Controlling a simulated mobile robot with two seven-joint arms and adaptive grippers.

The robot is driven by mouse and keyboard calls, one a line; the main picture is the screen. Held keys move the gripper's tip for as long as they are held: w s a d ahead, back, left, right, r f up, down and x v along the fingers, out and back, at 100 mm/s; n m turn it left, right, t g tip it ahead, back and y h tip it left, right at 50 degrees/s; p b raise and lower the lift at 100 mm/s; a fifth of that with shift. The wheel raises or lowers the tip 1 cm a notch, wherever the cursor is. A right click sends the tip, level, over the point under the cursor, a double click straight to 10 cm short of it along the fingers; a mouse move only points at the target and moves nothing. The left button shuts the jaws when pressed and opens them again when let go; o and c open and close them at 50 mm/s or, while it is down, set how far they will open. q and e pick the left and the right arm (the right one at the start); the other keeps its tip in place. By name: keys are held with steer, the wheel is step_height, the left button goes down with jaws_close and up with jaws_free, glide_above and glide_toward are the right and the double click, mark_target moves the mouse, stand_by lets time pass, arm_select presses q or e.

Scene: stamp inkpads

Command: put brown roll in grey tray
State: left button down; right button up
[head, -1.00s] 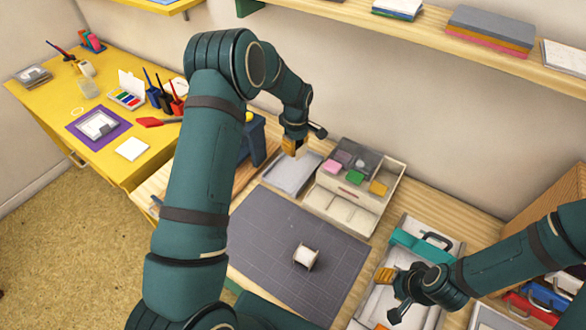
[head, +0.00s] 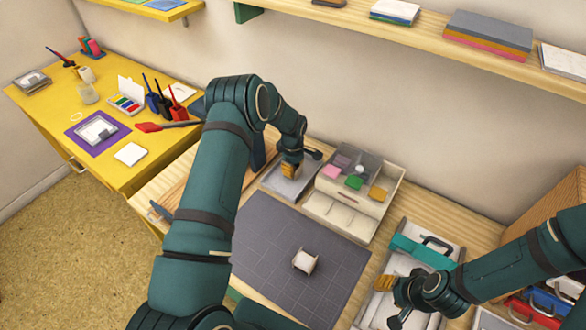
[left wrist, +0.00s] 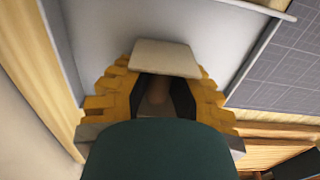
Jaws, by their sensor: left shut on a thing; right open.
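The grey tray (head: 273,183) lies on the wooden bench behind the dark cutting mat. My left gripper (head: 291,171) is over it, low down, pointing into it. In the left wrist view my left gripper (left wrist: 155,100) is shut on the brown roll (left wrist: 155,88), whose brown middle shows between the yellow fingers. A pale square end plate (left wrist: 165,58) sticks out past the fingertips, with the tray (left wrist: 160,22) behind it. I cannot tell whether the roll touches the tray floor. My right gripper (head: 384,284) is open, above a light tray at the right.
A cream organiser (head: 352,197) with coloured pads stands just right of the grey tray. A white roll (head: 305,261) sits on the cutting mat (head: 265,245). A teal case (head: 420,250) lies near my right gripper. Pens and an ink set occupy the yellow desk (head: 60,110).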

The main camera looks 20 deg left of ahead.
arm_select(q)
steer(key=shift+f, duration=0.15)
arm_select(e)
steer(key=shift+s+f, duration=0.1)
steer(key=shift+f, duration=0.05)
arm_select(q)
steer(key=c, duration=0.9)
jaws_free()
steer(key=shift+r, duration=0.4)
arm_select(e)
steer(key=shift+r, duration=0.25)
arm_select(q)
step_height(320, 180, up, 12)
steer(key=shift+f+p, duration=0.2)
steer(key=shift+p, duration=0.15)
arm_select(e)
steer(key=shift+w+r, duration=0.2)
steer(key=shift+r, duration=0.05)
